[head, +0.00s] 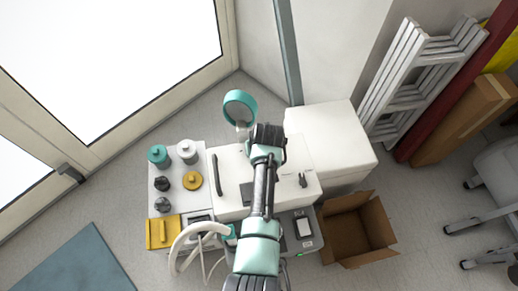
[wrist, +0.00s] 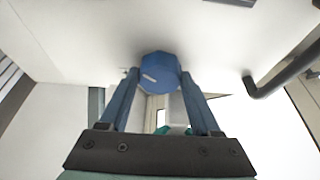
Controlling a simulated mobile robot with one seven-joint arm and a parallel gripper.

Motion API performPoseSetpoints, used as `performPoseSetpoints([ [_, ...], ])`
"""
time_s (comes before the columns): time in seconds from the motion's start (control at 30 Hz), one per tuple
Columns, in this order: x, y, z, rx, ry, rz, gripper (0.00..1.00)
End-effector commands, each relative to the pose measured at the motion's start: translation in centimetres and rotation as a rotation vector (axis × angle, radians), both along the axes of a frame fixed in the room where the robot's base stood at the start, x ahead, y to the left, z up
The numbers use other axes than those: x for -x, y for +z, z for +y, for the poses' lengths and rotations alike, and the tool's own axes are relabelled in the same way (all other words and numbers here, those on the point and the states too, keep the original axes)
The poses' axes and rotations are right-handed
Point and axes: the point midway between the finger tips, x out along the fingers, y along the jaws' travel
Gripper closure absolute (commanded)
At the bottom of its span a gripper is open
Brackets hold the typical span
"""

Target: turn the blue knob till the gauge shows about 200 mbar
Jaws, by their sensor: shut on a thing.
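The blue knob (wrist: 158,72) shows in the wrist view between my two fingers, with a short white mark on its face. It sits on a white surface. My gripper (wrist: 159,80) is shut on it, one finger on each side. In the head view my gripper (head: 268,135) is over the far edge of the white cabinet (head: 232,165) and hides the knob. A round teal-rimmed thing (head: 240,96) stands just beyond the gripper; I cannot tell whether it is the gauge. No dial reading is visible.
Teal, white, yellow and black caps (head: 192,180) stand on a panel left of the cabinet. A white box (head: 330,140) is to the right. An open cardboard box (head: 358,228) lies on the floor. A black handle (wrist: 285,72) is right of the knob in the wrist view.

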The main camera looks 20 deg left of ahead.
Motion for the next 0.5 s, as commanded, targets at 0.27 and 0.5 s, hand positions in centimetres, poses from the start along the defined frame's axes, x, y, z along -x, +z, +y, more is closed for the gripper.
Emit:
performPoseSetpoints([
  [0.27, -0.02, 0.03, 0.02, -0.001, 0.0, -0.001, 0.06],
  [0.5, 0.03, 0.18, -0.02, 0.0, 0.001, -0.001, 0.06],
])
